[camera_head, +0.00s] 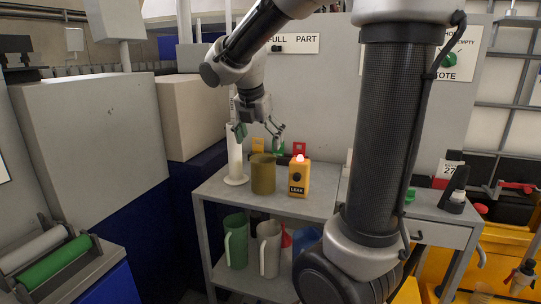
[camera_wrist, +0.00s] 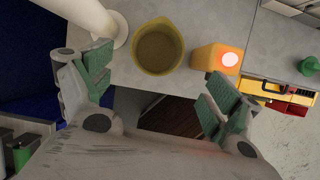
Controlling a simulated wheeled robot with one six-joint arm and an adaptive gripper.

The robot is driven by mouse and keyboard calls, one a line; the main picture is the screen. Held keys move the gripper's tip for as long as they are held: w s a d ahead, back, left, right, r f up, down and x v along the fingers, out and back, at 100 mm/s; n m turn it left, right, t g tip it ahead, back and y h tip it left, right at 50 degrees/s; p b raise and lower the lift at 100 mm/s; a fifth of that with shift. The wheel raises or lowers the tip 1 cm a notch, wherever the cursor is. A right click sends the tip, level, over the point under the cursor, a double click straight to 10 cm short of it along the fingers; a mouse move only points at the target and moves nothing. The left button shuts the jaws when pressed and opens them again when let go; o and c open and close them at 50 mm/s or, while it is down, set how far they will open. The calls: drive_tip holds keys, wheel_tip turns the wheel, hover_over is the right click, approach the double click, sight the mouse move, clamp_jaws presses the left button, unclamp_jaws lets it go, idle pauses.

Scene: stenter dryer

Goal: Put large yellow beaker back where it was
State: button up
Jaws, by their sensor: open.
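A large yellow beaker (camera_head: 262,176), mustard in tone, stands upright on the top of a grey cart. In the wrist view the beaker (camera_wrist: 158,47) is seen from above, with its round opening and a spout at the rim. My gripper (camera_head: 257,131) is above the beaker, open and empty, with its green-padded fingers spread. In the wrist view my gripper (camera_wrist: 152,85) has its fingers on either side, apart from the beaker. Where the beaker stood before cannot be told.
A yellow leak detector (camera_head: 299,178) with a lit lamp stands right beside the beaker. A white cylinder on a round base (camera_head: 235,160) stands to the left. Green (camera_head: 236,241) and grey (camera_head: 269,248) jugs stand on the lower shelf. The cart top's (camera_head: 225,193) front left is clear.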

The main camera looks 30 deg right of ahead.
drive_tip(key=s+a+m+y, duration=0.1)
drive_tip(key=s+m, duration=0.9)
drive_tip(key=m, duration=0.2)
drive_tip(key=s+a+f+m+t+y, duration=0.1)
drive_tip(key=s+m+y, duration=0.1)
drive_tip(key=s+m, duration=0.8)
drive_tip(key=m, duration=0.2)
drive_tip(key=shift+s+a+f+m, duration=0.2)
drive_tip(key=shift+s+f+m, duration=0.05)
drive_tip(key=shift+f+m, duration=0.05)
